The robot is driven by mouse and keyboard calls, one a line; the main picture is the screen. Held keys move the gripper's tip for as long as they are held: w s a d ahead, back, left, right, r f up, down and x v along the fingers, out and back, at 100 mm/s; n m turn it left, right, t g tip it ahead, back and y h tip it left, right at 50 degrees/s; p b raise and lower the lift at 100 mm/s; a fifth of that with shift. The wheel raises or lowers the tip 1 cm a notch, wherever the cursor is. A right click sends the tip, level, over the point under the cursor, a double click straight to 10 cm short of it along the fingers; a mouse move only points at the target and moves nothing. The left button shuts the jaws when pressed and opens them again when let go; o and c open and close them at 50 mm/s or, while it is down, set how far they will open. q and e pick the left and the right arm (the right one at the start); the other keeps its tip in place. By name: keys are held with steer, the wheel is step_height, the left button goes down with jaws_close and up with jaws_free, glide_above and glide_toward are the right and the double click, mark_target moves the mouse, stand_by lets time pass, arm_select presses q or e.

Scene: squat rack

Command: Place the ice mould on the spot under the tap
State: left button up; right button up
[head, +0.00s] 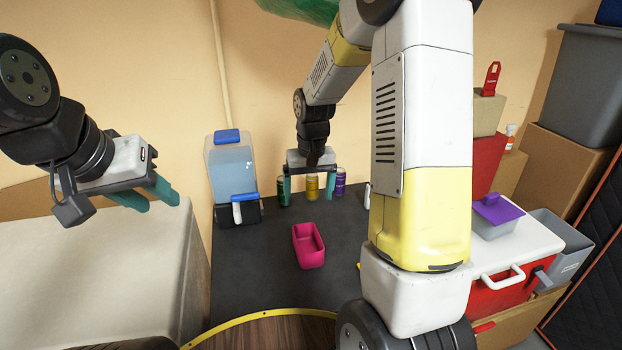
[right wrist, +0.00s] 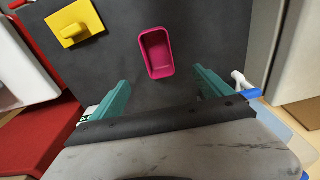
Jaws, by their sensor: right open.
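The pink ice mould (head: 308,246) is an open rectangular tray on the dark counter (head: 250,290). It also shows in the right wrist view (right wrist: 157,55), ahead of and between the fingertips. The water dispenser (head: 231,170), clear with a blue lid, stands at the back left of the counter. Its white tap (head: 237,212) faces the front; the spot under it looks bare. My right gripper (head: 311,190) is open and empty, above the counter behind the mould, not touching it. My left gripper (head: 158,196) is open and empty, above the white surface at left.
Several cans (head: 312,187) stand along the wall behind my right gripper. A yellow object (right wrist: 76,23) lies on the counter to the right of the mould in the head view. A red and white cooler (head: 510,255) stands at right. The counter between mould and dispenser is clear.

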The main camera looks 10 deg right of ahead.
steer(key=s+r+t+y, duration=0.1)
steer(key=s+r+t, duration=0.1)
steer(key=s+r, duration=0.8)
step_height(320, 180, up, 4)
steer(key=shift+s+f+t, duration=0.1)
steer(key=shift+s+t, duration=0.05)
steer(key=shift+t, duration=0.25)
steer(key=shift+o, duration=0.4)
steer(key=s+r+t, duration=0.2)
steer(key=s+r, duration=0.2)
steer(key=s, duration=0.6)
steer(key=shift+s+a+r+y, duration=0.25)
steer(key=shift+s+y, duration=0.15)
steer(key=g+h, duration=0.2)
steer(key=g, duration=0.4)
glide_above(308, 246)
steer(key=s, duration=0.3)
step_height(308, 246, down, 31)
steer(key=f, duration=0.8)
steer(key=shift+a, duration=0.25)
steer(key=shift+c, duration=0.2)
